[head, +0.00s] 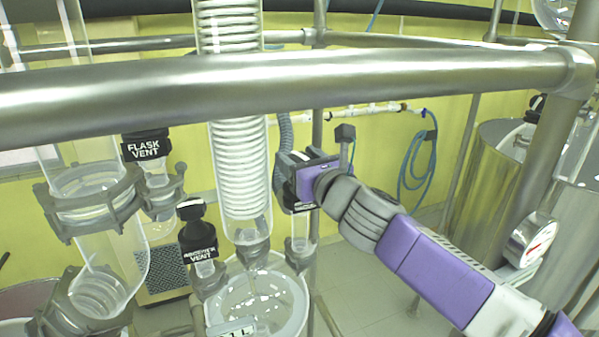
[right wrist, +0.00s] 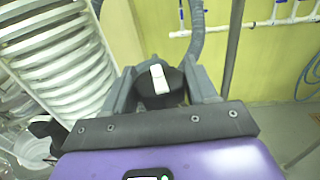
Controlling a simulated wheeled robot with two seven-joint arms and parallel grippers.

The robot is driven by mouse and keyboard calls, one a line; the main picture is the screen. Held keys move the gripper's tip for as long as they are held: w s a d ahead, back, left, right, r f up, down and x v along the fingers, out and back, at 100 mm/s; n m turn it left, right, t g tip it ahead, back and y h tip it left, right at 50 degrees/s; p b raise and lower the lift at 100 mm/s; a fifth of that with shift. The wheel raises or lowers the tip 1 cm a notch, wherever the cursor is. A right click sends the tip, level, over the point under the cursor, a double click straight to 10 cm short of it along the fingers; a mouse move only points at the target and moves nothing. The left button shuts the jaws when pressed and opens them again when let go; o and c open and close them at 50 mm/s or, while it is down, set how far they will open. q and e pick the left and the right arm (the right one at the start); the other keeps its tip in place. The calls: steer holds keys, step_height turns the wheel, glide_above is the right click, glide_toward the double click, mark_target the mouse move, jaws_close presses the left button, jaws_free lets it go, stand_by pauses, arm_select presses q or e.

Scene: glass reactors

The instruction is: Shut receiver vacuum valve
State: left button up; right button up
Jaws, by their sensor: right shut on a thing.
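The receiver vacuum valve (right wrist: 158,79) is a dark round knob with a white lever, seen between my right gripper's fingers in the right wrist view. The lever runs roughly along the finger direction, slightly tilted. In the head view my right gripper (head: 286,172) is shut on the valve (head: 300,156), right of the coiled glass condenser. Its jaws hide most of the valve body and any label. My right gripper also shows in the right wrist view (right wrist: 162,88), with a finger on each side of the knob. My left gripper is not in view.
The receiver vent valve (head: 198,250) and flask vent valve (head: 147,147) stand left of my gripper. The coiled condenser (head: 240,165) is close by. A thick metal rail (head: 300,82) crosses in front. Steel vessels and a gauge (head: 533,240) stand at the right.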

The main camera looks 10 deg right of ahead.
steer(key=shift+a+f+m+t+h+b, duration=0.1)
steer(key=shift+f+m+t+h+b, duration=0.1)
steer(key=shift+m+h+b, duration=0.6)
steer(key=shift+f+m+t+h+b, duration=0.15)
steer(key=shift+m+h+b, duration=0.25)
steer(key=shift+h+b, duration=0.8)
steer(key=shift+m+h+b, duration=0.65)
steer(key=shift+m+h, duration=0.05)
steer(key=shift+h, duration=0.3)
steer(key=shift+w+a+m+h, duration=0.1)
steer(key=shift+m+h, duration=0.6)
steer(key=shift+h, duration=0.4)
steer(key=shift+m+h, duration=0.5)
steer(key=shift+h, duration=0.4)
steer(key=shift+g, duration=0.45)
steer(key=o, duration=0.7)
steer(key=shift+o, duration=0.2)
steer(key=shift+d+r, duration=0.1)
steer(key=shift+d, duration=0.1)
steer(key=shift+y, duration=0.3)
